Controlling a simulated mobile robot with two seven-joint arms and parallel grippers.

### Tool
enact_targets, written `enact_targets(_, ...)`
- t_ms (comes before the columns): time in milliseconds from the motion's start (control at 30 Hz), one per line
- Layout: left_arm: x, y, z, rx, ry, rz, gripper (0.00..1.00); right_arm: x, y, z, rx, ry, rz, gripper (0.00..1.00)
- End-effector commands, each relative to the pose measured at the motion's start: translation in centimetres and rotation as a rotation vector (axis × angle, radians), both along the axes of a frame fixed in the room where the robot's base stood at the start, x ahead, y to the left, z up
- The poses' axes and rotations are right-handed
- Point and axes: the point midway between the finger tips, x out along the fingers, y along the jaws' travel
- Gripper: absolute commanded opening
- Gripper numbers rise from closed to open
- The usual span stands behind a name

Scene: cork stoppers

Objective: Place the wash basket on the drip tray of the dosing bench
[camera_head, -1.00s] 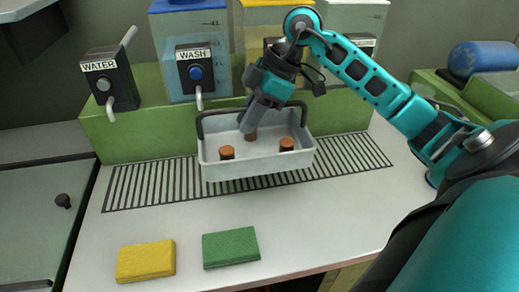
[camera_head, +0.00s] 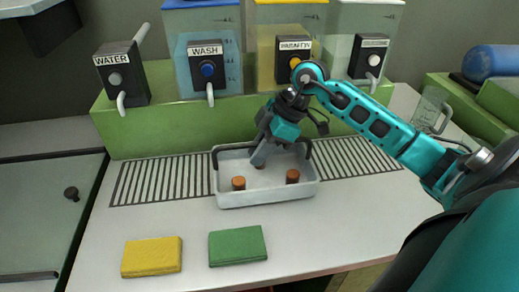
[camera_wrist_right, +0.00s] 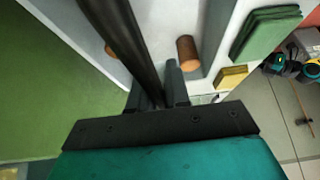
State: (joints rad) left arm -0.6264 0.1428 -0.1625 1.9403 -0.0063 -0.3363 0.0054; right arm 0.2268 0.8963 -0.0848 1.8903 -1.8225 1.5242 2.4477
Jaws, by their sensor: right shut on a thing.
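My right gripper (camera_head: 260,155) reaches down at the basket's back side. In the right wrist view, its fingers (camera_wrist_right: 155,84) are shut on the basket's black handle bar (camera_wrist_right: 128,40). My left gripper is not in view.
Dispensers with taps, labelled WATER (camera_head: 123,75) and WASH (camera_head: 207,70) among others, stand behind the grate. A glass mug (camera_head: 430,110) stands at the right. The bench's front right is clear.

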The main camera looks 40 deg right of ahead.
Motion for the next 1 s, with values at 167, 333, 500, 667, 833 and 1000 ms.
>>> enact_targets(167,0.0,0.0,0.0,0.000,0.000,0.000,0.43,0.0,0.0,-0.2,0.000,0.001,0.000,0.27)
enact_targets(333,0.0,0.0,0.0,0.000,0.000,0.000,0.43,0.0,0.0,-0.2,0.000,0.001,0.000,0.42)
enact_targets(500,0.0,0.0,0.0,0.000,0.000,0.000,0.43,0.0,0.0,-0.2,0.000,0.001,0.000,0.42)
enact_targets(667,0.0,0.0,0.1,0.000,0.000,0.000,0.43,-0.1,-0.2,0.5,-0.001,0.000,-0.001,0.42)
enact_targets(833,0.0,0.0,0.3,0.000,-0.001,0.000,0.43,-0.8,-1.5,3.0,-0.005,-0.002,-0.001,0.42)
enact_targets(1000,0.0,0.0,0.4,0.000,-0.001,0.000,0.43,-1.7,-3.2,6.3,-0.006,-0.001,-0.002,0.42)
